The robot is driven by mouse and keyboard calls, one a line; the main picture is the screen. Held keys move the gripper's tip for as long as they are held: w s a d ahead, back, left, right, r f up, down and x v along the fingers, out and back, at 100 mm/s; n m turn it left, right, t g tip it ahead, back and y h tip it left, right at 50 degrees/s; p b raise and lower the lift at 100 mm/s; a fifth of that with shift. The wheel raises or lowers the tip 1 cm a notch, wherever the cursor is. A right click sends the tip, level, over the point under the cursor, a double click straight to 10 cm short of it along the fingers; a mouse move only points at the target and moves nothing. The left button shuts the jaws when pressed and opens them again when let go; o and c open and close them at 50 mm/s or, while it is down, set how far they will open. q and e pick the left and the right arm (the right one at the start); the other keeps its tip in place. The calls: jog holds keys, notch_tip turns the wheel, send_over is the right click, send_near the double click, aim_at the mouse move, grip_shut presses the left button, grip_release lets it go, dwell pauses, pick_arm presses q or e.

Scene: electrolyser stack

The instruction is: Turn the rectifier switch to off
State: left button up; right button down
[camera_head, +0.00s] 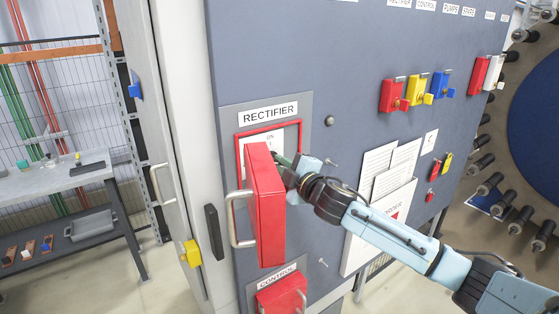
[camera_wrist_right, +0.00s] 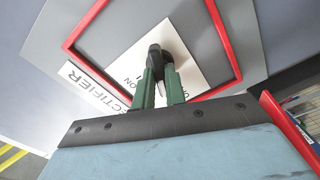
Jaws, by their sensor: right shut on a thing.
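The rectifier switch is a black knob (camera_wrist_right: 155,55) on a white plate (camera_wrist_right: 190,55) marked ON, inside a red frame (camera_wrist_right: 237,58). In the head view the RECTIFIER label (camera_head: 270,114) sits above the red frame (camera_head: 267,123). The green fingers of my right gripper (camera_wrist_right: 160,80) are shut on the knob. In the head view my right gripper (camera_head: 282,160) reaches in from the right, and a red cover (camera_head: 266,205) standing out from the panel hides the knob and fingertips. I cannot tell exactly which mark the knob points to. My left gripper is not in view.
A metal handle (camera_head: 233,220) juts from the red cover's left side. A lower red CONTROL unit (camera_head: 280,296) is below. A workbench (camera_head: 50,180) stands at left.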

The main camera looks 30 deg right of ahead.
dwell(0.3)
jog(key=n, duration=0.4)
jog(key=shift+n, duration=0.4)
jog(key=c, duration=1.3)
grip_release()
jog(key=shift+s+d, duration=0.15)
jog(key=shift+s, duration=1.6)
jog(key=shift+s+d, duration=0.15)
jog(key=shift+s, duration=1.6)
